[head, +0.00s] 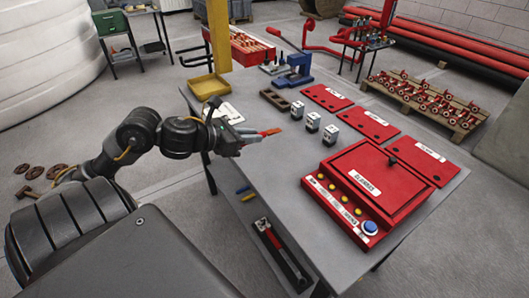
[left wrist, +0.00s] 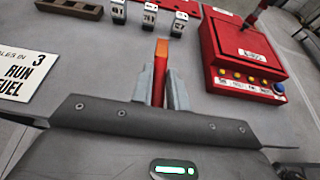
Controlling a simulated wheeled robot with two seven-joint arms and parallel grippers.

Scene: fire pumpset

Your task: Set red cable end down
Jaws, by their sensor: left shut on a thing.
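My left gripper (head: 250,135) reaches in from the left over the grey table (head: 248,169). It is shut on the red cable end (head: 271,132), a slim red piece with an orange tip. In the left wrist view the red cable end (left wrist: 161,62) stands between the two grey fingers (left wrist: 160,88), its tip pointing away from me. It appears held above the table; the exact gap is hard to tell. No cable trailing from it shows clearly. My right gripper is in neither view.
Several small white-grey blocks (head: 312,122) stand just beyond the gripper. A red control box (head: 378,181) with yellow buttons is at the right. Flat red panels (head: 369,122), a blue clamp-like tool (head: 297,70) and a yellow tray (head: 208,86) lie farther back.

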